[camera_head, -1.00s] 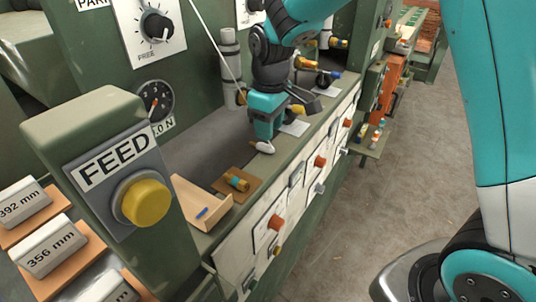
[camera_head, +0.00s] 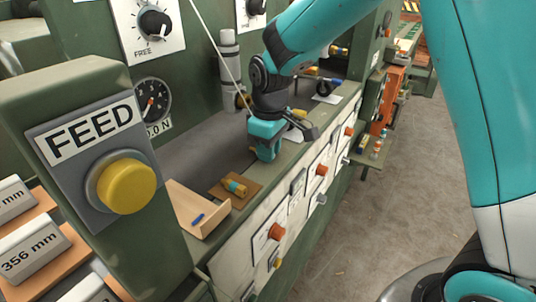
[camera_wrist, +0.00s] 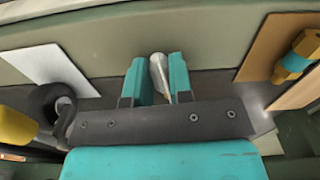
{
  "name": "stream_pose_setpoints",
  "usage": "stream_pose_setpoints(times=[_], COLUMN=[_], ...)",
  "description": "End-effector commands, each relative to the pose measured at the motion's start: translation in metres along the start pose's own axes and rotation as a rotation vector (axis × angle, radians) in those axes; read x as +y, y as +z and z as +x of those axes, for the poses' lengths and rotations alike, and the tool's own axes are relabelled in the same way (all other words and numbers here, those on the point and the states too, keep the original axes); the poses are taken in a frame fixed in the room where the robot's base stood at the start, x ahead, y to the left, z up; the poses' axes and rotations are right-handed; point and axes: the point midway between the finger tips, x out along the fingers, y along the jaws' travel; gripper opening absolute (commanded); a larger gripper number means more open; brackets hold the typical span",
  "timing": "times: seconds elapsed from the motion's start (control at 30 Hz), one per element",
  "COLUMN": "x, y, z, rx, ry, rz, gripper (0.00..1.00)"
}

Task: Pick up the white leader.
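The white leader (camera_wrist: 158,74) is a small pale piece with a rounded end, narrowing toward my palm in the wrist view. It lies between the two teal fingers of my gripper (camera_wrist: 158,78), with little room on either side. The fingers look slightly apart, and I cannot make out firm contact on both sides. In the head view my gripper (camera_head: 265,154) points down at the front edge of the green machine's ledge. Only a small pale bit of the leader shows there beside the fingertips; the rest is hidden.
A wooden tray (camera_head: 185,218) with a blue piece and a brown pad (camera_head: 223,192) under a yellow-and-blue piece lie nearer on the ledge. A white card (camera_wrist: 50,65) and dark ring lie on the other side. The yellow FEED button (camera_head: 126,187) stands at front left.

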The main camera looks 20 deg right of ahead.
Motion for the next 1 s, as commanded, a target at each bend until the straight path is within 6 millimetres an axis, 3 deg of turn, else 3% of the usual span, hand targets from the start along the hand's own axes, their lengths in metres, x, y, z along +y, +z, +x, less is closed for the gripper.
stream_pose_setpoints(times=[0.27, 1.0], x=[0.000, 0.000], y=[0.000, -0.001], z=[-0.005, -0.044], rx=[0.001, 0.000], ry=[0.000, 0.000], rz=[0.000, 0.000], gripper=[0.00, 0.00])
